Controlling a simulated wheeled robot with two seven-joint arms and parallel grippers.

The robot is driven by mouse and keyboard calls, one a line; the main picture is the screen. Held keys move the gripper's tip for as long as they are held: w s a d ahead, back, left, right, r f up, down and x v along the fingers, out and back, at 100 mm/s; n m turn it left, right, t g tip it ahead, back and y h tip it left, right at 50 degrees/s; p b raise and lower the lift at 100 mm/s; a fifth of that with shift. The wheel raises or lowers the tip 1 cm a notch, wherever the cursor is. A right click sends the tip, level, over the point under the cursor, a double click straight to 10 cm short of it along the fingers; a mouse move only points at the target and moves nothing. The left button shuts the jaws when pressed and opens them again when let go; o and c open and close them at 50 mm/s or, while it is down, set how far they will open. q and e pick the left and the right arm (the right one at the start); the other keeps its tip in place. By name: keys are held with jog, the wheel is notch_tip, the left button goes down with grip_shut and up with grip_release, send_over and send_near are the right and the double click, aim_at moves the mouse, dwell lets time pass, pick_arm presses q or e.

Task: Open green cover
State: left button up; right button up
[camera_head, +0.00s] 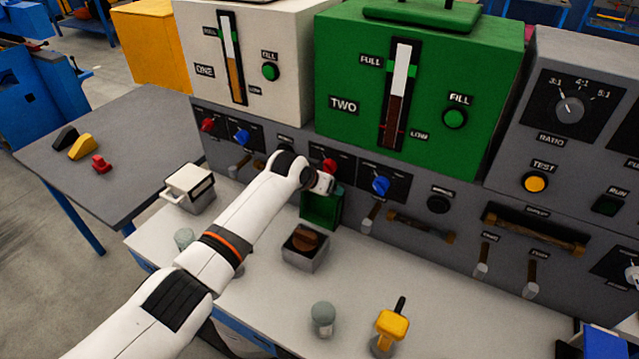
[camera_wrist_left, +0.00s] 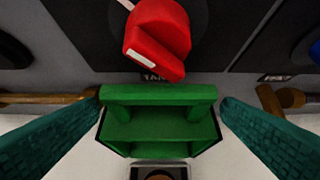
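The green cover (camera_head: 320,208) stands swung up at the back of a small grey box (camera_head: 306,258), its hollow inside facing forward. The open box shows a brown knob (camera_head: 305,238). In the left wrist view the green cover (camera_wrist_left: 160,130) has a handle bar across its top. My left gripper (camera_wrist_left: 162,100) is open, with one teal finger on each side of the cover and no clear grip on it. In the head view my left arm reaches over the bench, and the gripper, mostly hidden by its wrist, is at the cover's top. My right gripper is not in view.
A red knob (camera_wrist_left: 158,38) on the grey panel is just above the cover. A white cover (camera_head: 187,182) stands left. A grey-topped button (camera_head: 323,318) and yellow lever (camera_head: 392,325) stand in front. The bench between them is clear.

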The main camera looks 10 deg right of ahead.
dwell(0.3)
pick_arm(q)
jog(key=v, duration=1.2)
